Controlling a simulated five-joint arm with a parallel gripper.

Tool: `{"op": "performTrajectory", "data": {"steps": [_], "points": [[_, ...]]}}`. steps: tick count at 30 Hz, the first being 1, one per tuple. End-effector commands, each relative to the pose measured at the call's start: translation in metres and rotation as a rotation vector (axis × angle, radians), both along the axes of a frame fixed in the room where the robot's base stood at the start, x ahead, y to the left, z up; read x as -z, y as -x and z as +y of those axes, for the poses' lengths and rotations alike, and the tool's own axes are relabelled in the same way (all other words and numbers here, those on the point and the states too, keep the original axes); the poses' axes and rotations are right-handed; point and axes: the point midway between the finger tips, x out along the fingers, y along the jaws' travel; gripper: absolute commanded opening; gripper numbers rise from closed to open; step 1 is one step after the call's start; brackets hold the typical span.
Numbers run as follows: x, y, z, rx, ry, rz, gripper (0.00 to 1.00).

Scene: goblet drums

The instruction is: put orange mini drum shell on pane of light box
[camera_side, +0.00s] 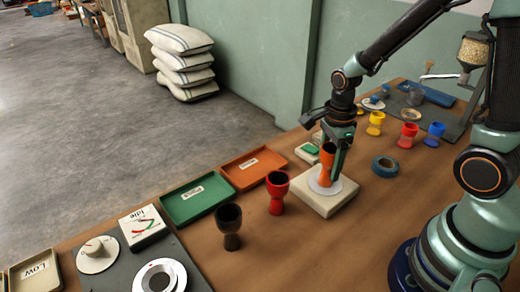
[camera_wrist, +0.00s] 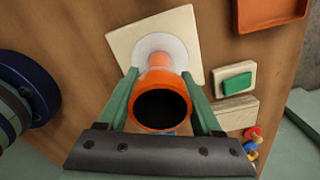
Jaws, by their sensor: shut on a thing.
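The orange mini drum shell (camera_side: 326,167) is goblet-shaped with a dark open top and stands upright between the fingers of my gripper (camera_side: 335,160). The light box is a low cream block (camera_side: 345,201) with a round white pane (camera_side: 335,187) on top. The drum's foot is over the pane, touching it or very close; I cannot tell which. In the wrist view my gripper (camera_wrist: 159,78) is shut on the drum (camera_wrist: 160,85), with a green finger on each side. The pane (camera_wrist: 143,45) shows beyond the drum.
A red goblet (camera_side: 277,192) and a dark brown goblet (camera_side: 229,228) stand left of the light box. A blue tape ring (camera_side: 385,167) lies to its right. Green (camera_side: 197,198) and orange (camera_side: 253,168) trays lie left.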

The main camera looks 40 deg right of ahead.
Motion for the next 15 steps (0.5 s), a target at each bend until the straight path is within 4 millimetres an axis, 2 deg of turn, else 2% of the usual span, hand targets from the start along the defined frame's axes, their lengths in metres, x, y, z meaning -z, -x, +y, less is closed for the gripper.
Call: {"op": "performTrajectory", "data": {"steps": [9,10,12,15], "points": [[0.0024,0.0001,-0.0001,0.000,0.000,0.001,0.10],[0.0027,0.0001,-0.0001,0.000,0.000,0.001,0.70],[0.0023,0.0000,0.0000,0.000,0.000,0.000,0.97],[0.0023,0.0000,0.0000,0.000,0.000,0.000,0.97]]}}
